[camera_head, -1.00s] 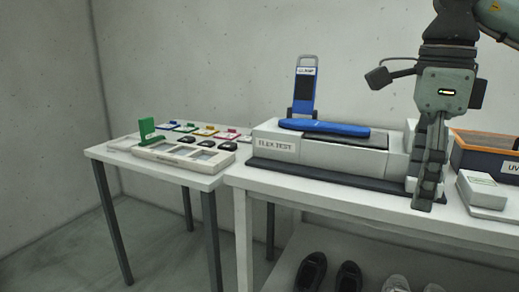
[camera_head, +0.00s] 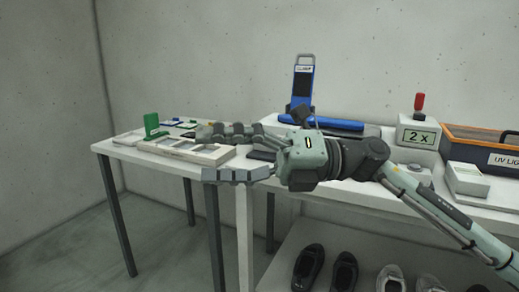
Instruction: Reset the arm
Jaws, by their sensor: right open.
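My right gripper (camera_head: 206,154) is open and empty. Its arm comes in from the right, and its two fingers point left, one above the other in the picture. It appears in front of the gap between the two tables, with the fingers overlapping the right part of the pale tray (camera_head: 160,151) in the picture. Whether it touches anything cannot be told. The gripper and arm hide much of the flex test machine and some items on the left table. My left gripper is out of view.
The left table (camera_head: 118,152) holds the tray, a green upright piece (camera_head: 151,123) and small coloured items. On the right table stand a blue device (camera_head: 303,84), a "2 X" box (camera_head: 418,136), a white box (camera_head: 466,180) and a UV crate (camera_head: 485,150). Shoes (camera_head: 308,268) lie below.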

